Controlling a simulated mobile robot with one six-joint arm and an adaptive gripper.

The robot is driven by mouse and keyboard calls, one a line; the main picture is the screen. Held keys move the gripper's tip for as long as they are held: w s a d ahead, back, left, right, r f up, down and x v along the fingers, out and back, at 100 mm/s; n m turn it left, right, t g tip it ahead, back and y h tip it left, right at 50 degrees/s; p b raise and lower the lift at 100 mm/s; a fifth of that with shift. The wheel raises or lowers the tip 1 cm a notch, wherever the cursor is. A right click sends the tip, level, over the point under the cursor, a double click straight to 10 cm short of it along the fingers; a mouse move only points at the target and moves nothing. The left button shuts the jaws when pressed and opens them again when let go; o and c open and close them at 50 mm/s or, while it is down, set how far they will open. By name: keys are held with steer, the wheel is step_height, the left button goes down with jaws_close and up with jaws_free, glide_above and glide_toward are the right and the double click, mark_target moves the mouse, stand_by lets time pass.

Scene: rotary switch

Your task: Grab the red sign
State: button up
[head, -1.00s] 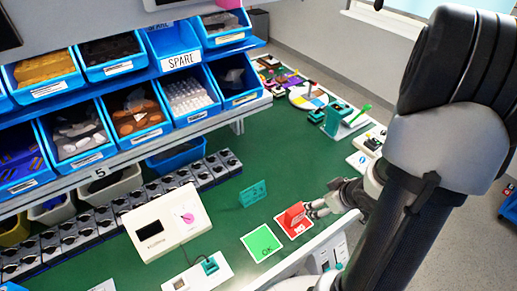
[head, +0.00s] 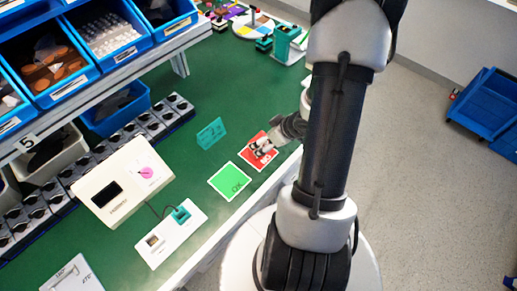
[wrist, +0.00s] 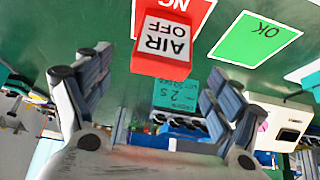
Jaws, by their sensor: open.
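The red sign (wrist: 162,45), lettered "AIR OFF", shows upside down in the wrist view, on or beside the red NG card (wrist: 200,8). My gripper (wrist: 156,72) is open, with one finger on each side of the sign's lower part in that view; no contact shows. In the head view my gripper (head: 264,148) is over the red card (head: 252,161), and I cannot make out the sign apart from it.
A green OK card (head: 230,181) lies beside the red card. A teal sign (head: 211,133) stands just behind. A white device (head: 122,182) and a switch panel (head: 170,234) are to the left. Blue bins (head: 110,35) hang above the bench.

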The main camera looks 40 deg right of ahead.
mark_target(251, 155)
steer(key=b+x, duration=0.1)
steer(key=x, duration=0.1)
steer(key=b+x, duration=0.2)
steer(key=x, duration=0.1)
steer(key=shift+w+a, duration=0.1)
steer(key=shift+w, duration=0.25)
steer(key=shift+r, duration=0.15)
steer(key=c, duration=1.2)
steer(key=shift+r, duration=0.15)
